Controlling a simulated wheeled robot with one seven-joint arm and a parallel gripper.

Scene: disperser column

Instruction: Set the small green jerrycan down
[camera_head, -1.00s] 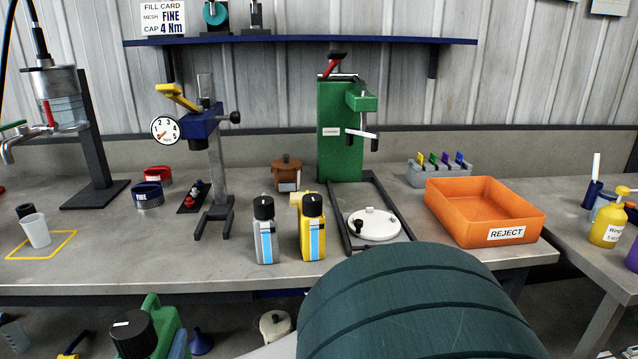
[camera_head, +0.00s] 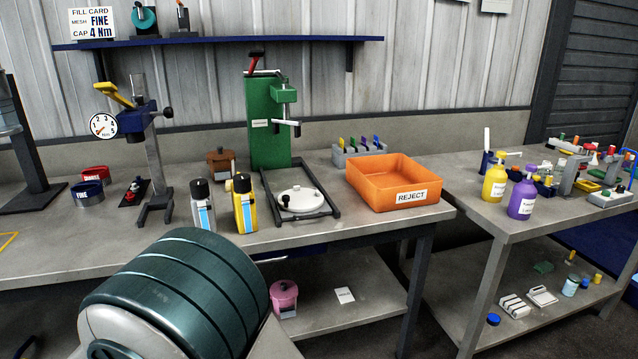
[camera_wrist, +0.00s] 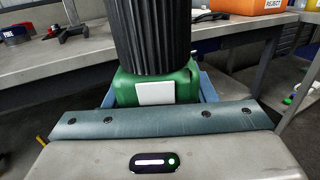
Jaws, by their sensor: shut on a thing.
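The small green jerrycan (camera_wrist: 185,80) is in my gripper (camera_wrist: 158,88) in the wrist view. It has a large ribbed black cap (camera_wrist: 152,35) towards the camera and a blank white label on its side. Blue fingers show at its left and right sides, shut on it. In the head view, my dark teal arm fills the lower left, and the jerrycan and gripper are hidden. In the wrist view the jerrycan appears in front of the workbench edge, apart from the bench top.
The bench (camera_head: 300,232) holds a grey bottle (camera_head: 202,205), a yellow bottle (camera_head: 244,204), a green press (camera_head: 268,120) and an orange REJECT bin (camera_head: 400,182). A lower shelf (camera_head: 370,305) has a pink pot (camera_head: 284,297) and a white card (camera_head: 344,295), with bare room around them. A second bench (camera_head: 470,165) stands right.

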